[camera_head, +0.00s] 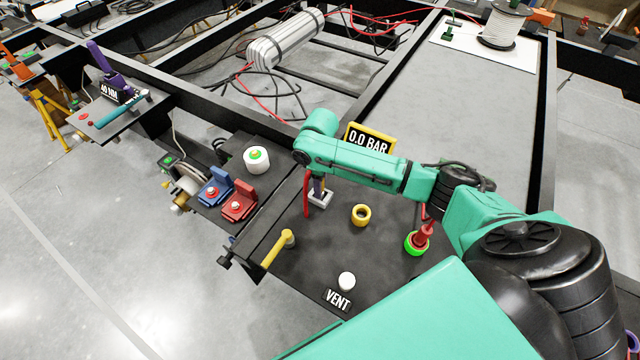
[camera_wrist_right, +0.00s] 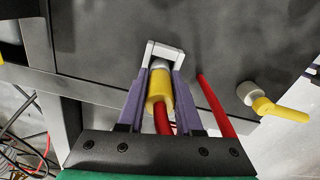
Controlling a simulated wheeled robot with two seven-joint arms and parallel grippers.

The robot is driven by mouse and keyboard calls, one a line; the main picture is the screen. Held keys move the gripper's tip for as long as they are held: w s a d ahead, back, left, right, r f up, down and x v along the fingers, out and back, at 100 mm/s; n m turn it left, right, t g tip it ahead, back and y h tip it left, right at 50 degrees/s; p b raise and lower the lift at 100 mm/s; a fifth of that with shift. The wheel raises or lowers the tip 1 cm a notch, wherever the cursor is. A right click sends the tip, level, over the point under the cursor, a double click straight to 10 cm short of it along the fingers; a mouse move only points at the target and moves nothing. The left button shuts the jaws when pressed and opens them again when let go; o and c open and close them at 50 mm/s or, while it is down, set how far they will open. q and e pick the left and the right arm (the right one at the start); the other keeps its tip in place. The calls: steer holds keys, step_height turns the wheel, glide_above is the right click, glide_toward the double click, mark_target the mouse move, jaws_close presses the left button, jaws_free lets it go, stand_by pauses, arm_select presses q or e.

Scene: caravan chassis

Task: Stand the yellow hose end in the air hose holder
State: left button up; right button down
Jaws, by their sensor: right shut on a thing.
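My right gripper (camera_head: 319,190) reaches down over the dark panel in the head view. Its purple fingers (camera_wrist_right: 160,88) are shut on the yellow hose end (camera_wrist_right: 159,92), whose metal tip points away from the wrist. A red hose (camera_wrist_right: 163,122) runs back from it between the fingers. A light grey U-shaped bracket (camera_wrist_right: 166,52), which looks like the air hose holder, is at the tip; it also shows in the head view (camera_head: 320,199). I cannot tell whether the tip is seated in it or just above. My left gripper is not in view.
On the panel are a yellow ring fitting (camera_head: 361,215), a green ring (camera_head: 417,244) with a red hose end (camera_head: 424,232), a yellow valve handle (camera_head: 278,249) and a white VENT knob (camera_head: 346,281). A 0.0 BAR display (camera_head: 369,138) stands behind my arm.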

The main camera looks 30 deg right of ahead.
steer(key=shift+s, duration=0.1)
steer(key=c, duration=0.6)
jaws_free()
step_height(320, 180, up, 12)
steer(key=shift+r+b, duration=0.1)
steer(key=shift+b, duration=0.3)
